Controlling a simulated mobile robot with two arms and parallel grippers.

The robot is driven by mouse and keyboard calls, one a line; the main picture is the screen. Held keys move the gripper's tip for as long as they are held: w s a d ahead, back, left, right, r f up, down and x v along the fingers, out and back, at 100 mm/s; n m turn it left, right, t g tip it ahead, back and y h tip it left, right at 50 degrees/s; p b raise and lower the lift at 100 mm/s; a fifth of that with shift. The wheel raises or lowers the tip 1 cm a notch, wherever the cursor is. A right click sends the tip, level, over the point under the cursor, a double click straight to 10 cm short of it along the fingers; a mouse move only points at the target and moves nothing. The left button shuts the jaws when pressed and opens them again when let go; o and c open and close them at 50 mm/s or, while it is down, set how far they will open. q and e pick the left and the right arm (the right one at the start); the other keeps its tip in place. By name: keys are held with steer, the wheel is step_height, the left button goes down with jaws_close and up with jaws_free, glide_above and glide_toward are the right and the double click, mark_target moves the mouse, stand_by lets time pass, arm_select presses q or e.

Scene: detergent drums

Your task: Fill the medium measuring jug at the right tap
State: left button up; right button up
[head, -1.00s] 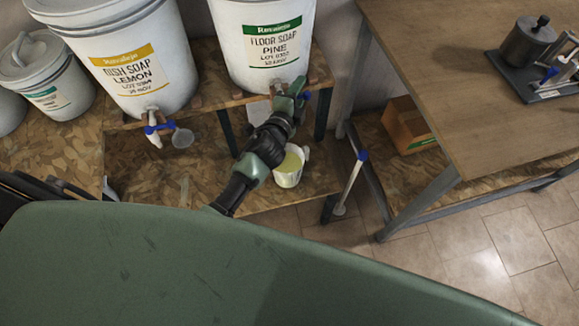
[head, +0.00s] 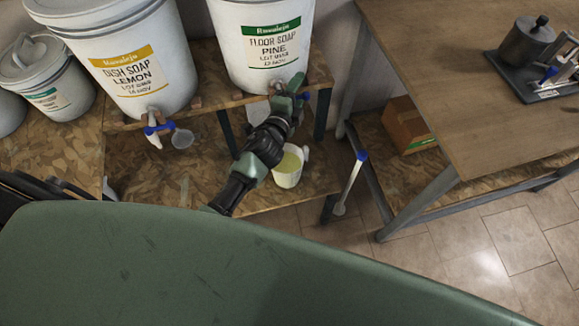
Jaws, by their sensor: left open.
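The right tap is on the white floor soap drum (head: 264,45) with the green label. It is mostly hidden behind my left gripper (head: 287,92), which is at the tap with its jaws open; I cannot tell whether it touches the tap. A blue part (head: 306,96) shows just right of the gripper. A white measuring jug (head: 288,172) stands upright on the lower shelf below, partly behind my arm. Pale yellow liquid shows inside it. I cannot read a level or see a stream. My right gripper is out of view.
The dish soap drum (head: 120,60) on the left has a blue-handled tap (head: 155,130) with a round clear item (head: 182,138) beside it. A blue-topped stick (head: 350,182) stands right of the jug. A wooden table (head: 470,90) with a cardboard box (head: 405,125) below stands at right.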

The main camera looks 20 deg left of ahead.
arm_select(q)
steer(key=shift+s+a+r+p, duration=0.1)
steer(key=shift+s+a+p, duration=0.1)
steer(key=shift+s, duration=0.5)
steer(key=shift+s+a+f+p, duration=0.1)
steer(key=shift+s+a+p, duration=0.1)
steer(key=shift+s, duration=0.45)
steer(key=shift+s+a+r+p, duration=0.1)
steer(key=shift+s+a+p, duration=0.1)
steer(key=shift+s, duration=0.5)
